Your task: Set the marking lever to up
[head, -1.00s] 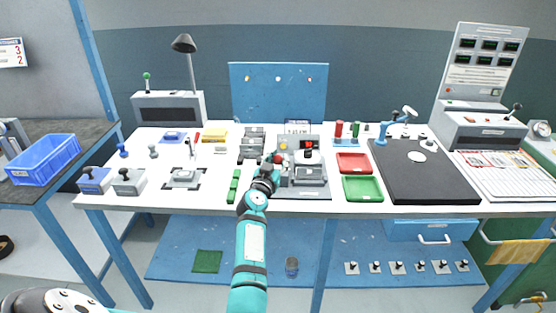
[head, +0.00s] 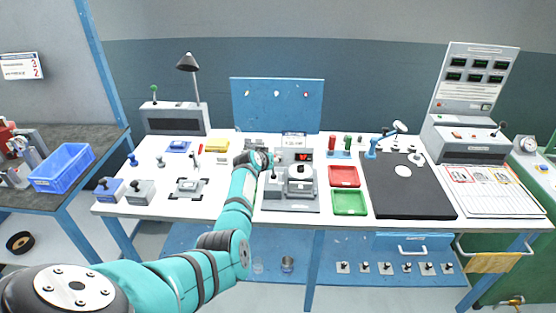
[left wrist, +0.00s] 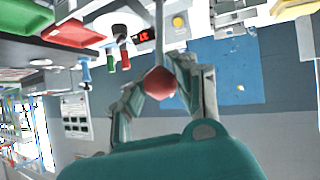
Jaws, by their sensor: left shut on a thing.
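In the left wrist view, a lever with a red ball knob (left wrist: 160,82) and a thin pale stem sits between the fingers of my left gripper (left wrist: 162,90). The fingers are shut on the knob. The wrist picture looks inverted, with the stem running from the ball toward the bench at the top. In the head view, my left gripper (head: 262,160) is at the left back of the grey station with a red number display (head: 303,156), and it hides the knob. I see no readable marking label on the lever. My right gripper is not in view.
A red tray (head: 344,177) and a green tray (head: 350,203) lie right of the station, beside a black mat (head: 408,196). A yellow block (head: 217,146) and stamps are to the left. A blue panel (head: 277,105) stands behind.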

